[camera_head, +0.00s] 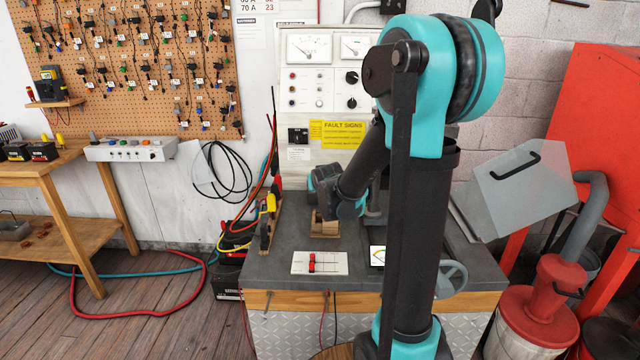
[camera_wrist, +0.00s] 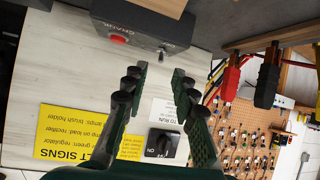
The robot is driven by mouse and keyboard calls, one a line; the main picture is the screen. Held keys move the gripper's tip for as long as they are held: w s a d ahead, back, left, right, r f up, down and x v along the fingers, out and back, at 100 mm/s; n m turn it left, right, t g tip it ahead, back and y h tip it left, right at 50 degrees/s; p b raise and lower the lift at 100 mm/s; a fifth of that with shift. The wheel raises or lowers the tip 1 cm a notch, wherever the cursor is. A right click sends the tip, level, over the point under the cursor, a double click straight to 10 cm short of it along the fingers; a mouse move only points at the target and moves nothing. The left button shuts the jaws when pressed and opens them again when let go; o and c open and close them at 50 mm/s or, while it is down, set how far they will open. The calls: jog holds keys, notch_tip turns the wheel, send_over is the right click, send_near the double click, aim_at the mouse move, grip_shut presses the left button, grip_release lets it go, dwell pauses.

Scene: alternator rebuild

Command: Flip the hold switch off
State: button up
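In the wrist view my gripper (camera_wrist: 159,72) is open, its two green and black fingers apart with nothing between them. Past its tips is a dark box (camera_wrist: 140,25) with upside-down lettering, a red button (camera_wrist: 118,39) and a small metal toggle (camera_wrist: 162,50). The toggle lies in line with the gap; I cannot tell whether a finger touches it. A black switch (camera_wrist: 160,145) marked ON sits on the pale panel lower in that view. No readable label says which one is the hold switch. In the head view my arm largely hides the gripper and the dark box.
Red and black clamps (camera_wrist: 231,77) hang at the right in the wrist view. In the head view, a yellow fault signs label (camera_head: 343,134) is on the panel. A white plate with a red lever (camera_head: 312,263) lies on the grey bench (camera_head: 272,265).

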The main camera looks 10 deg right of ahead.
jog(key=v, duration=0.6)
jog(key=shift+s+r, duration=0.2)
jog(key=shift+s, duration=0.15)
